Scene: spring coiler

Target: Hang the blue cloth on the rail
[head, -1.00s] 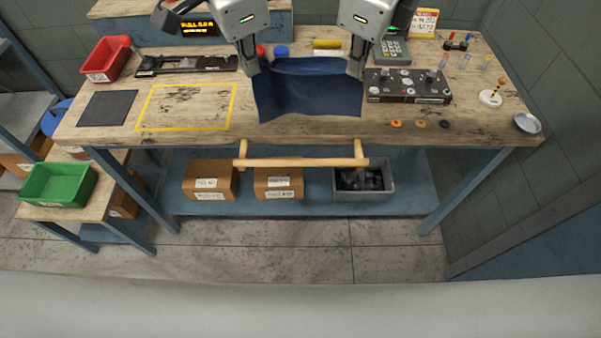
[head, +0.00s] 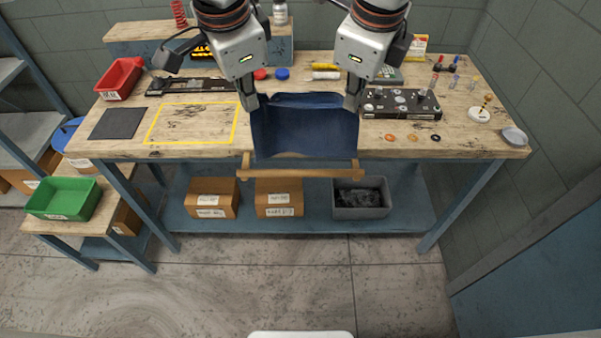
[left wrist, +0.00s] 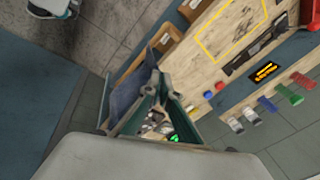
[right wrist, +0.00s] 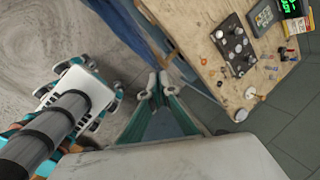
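The blue cloth (head: 305,130) hangs spread between my two grippers in the head view. My left gripper (head: 251,101) is shut on its upper left corner, and my right gripper (head: 352,101) is shut on its upper right corner. The cloth also shows beside the fingers in the left wrist view (left wrist: 127,92) and the right wrist view (right wrist: 146,38). The wooden rail (head: 300,174) runs along the workbench's front edge on two short posts. The cloth's lower edge appears just above the rail bar in the head view. Whether they touch, I cannot tell.
The workbench (head: 190,146) carries a black control panel (head: 400,103) at right, small rings, a metal dish (head: 514,136) and a red bin (head: 119,78) at left. Cardboard boxes (head: 279,197) and a grey bin (head: 361,198) stand on the shelf below. The floor in front is clear.

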